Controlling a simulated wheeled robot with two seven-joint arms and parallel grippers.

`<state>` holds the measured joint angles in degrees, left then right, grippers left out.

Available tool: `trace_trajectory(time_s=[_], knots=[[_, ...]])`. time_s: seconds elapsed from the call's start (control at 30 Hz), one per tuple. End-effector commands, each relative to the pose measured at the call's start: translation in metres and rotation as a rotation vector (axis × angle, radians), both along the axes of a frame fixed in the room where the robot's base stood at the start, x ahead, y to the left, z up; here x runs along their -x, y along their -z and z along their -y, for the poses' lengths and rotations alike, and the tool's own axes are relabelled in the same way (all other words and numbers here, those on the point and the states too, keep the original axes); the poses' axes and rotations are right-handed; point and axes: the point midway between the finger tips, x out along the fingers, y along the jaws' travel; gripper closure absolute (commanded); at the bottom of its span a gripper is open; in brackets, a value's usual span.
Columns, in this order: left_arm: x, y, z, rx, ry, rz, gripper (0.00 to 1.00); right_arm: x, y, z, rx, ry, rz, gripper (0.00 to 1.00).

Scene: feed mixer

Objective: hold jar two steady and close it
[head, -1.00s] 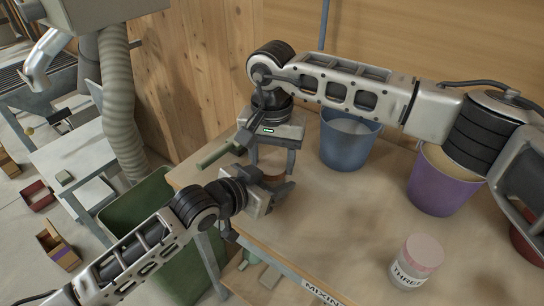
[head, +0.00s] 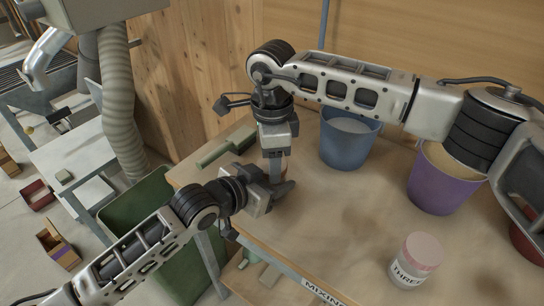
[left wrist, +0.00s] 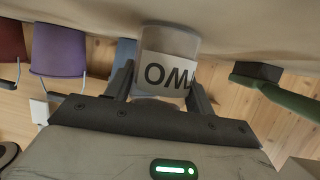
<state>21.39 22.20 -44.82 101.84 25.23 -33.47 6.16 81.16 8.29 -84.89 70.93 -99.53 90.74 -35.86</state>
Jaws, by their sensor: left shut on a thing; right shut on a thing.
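Jar two (left wrist: 170,58) shows upside down in the left wrist view, with part of its TWO label readable. It stands between the fingers of my left gripper (left wrist: 158,88), which is shut on its body. In the head view the jar is almost wholly hidden behind my two grippers near the table's left front edge. There my left gripper (head: 278,192) reaches in from the left, low down. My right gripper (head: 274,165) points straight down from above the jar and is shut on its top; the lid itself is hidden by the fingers.
Jar three (head: 415,260) with a pink lid stands at the front right. A blue bucket (head: 347,142) and a purple bucket (head: 436,185) stand behind. A green scoop (head: 226,148) lies at the left. A green bin (head: 150,205) stands below the table's left edge.

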Motion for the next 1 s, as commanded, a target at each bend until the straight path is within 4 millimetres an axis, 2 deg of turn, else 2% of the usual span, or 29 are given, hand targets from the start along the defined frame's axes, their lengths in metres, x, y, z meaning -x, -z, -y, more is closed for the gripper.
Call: trace_trajectory(time_s=[0.17, 0.2, 0.27, 0.3, 0.63, 1.0], knots=[[0.0, 0.001, 0.0, -0.001, 0.0, -0.001, 1.0, 0.0, -0.001, 0.0, -0.001, -0.002, 0.002, 0.74], [0.0, 0.001, 0.0, -0.001, 0.0, -0.001, 1.0, 0.0, -0.001, 0.0, -0.001, -0.002, 0.002, 0.44], [0.0, 0.001, 0.0, -0.001, 0.0, -0.001, 1.0, 0.0, -0.001, 0.0, -0.001, -0.003, 0.002, 0.28], [0.0, 0.001, 0.0, -0.001, 0.0, -0.001, 1.0, 0.0, -0.001, 0.0, -0.001, -0.003, 0.002, 0.25], [0.0, 0.001, 0.0, -0.001, 0.0, -0.001, 1.0, 0.0, -0.004, 0.0, -0.001, -0.004, 0.002, 0.25], [0.0, 0.001, 0.0, -0.001, 0.0, -0.001, 1.0, 0.0, -0.045, 0.0, -0.001, -0.004, 0.001, 0.25]])
